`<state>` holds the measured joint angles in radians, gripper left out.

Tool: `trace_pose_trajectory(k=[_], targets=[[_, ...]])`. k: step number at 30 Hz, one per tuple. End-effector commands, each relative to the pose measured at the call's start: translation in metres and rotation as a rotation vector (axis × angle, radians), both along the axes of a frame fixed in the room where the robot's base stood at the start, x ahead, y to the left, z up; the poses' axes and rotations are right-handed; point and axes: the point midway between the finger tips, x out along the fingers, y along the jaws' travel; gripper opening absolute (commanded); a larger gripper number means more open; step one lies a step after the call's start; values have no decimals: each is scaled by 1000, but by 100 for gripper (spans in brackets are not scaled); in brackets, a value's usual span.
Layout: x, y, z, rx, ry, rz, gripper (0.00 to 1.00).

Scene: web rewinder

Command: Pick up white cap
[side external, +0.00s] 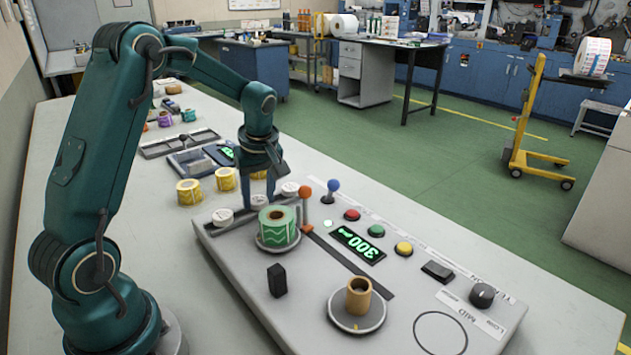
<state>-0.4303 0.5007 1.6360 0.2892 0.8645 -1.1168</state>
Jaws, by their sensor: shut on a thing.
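Three white caps stand in a row at the back left edge of the rewinder panel: a left cap (222,216), a middle cap (259,202) and a right cap (289,188). My gripper (259,199) points down at the row, its fingers on either side of the middle cap and shut on it. The cap's sides are partly hidden by the fingers. I cannot tell whether it is lifted off the panel. The other two caps are apart from the fingers.
A green label roll (277,226) sits on a spindle just in front of the caps. An orange-knobbed lever (306,195) and a blue-knobbed lever (331,190) stand to the right. A black block (277,280) and a brown core (358,296) are nearer. Yellow rolls (189,192) are behind left.

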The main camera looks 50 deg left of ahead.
Motion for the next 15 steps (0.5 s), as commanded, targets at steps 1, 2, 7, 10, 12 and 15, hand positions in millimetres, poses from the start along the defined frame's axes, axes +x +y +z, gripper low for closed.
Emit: trace_pose_trajectory(k=[1, 2, 7, 10, 12, 15], targets=[[0, 0, 2, 1, -2, 0, 0], [1, 0, 3, 1, -2, 0, 0], [1, 0, 18, 2, -5, 0, 0], [1, 1, 34, 3, -6, 1, 0], [-4, 4, 46, 2, -6, 5, 0], [-23, 16, 57, 2, -5, 9, 0]])
